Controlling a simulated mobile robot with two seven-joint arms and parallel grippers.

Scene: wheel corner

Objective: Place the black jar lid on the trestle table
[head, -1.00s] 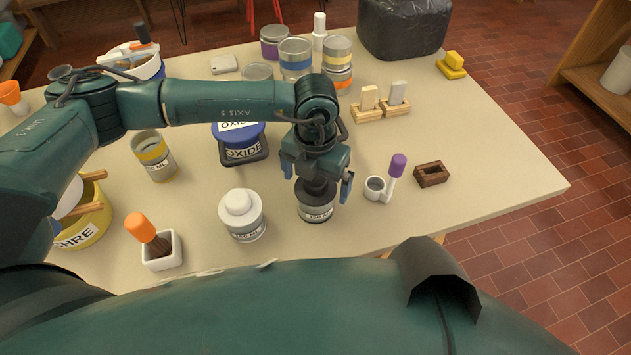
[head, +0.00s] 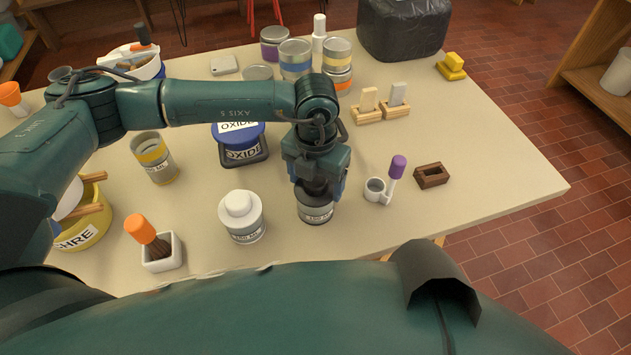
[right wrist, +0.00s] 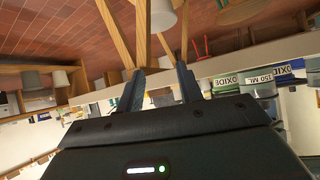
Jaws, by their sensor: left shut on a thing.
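The black jar lid (head: 314,187) sits on top of a small labelled jar (head: 315,213) near the front edge of the trestle table (head: 490,190). My left gripper (head: 318,190) points down over this jar and is shut on the lid, hiding part of it. The jar stands upright on the table. My right gripper (right wrist: 160,82) shows in the right wrist view, with its two fingers apart and nothing between them. It is not seen in the head view.
A white-lidded jar (head: 241,217) stands left of the held lid. A small cup with a purple-topped piece (head: 397,170) and a brown block (head: 431,175) stand to the right. The table's right end is bare. Tins and a blue-lidded tub (head: 238,135) stand farther back.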

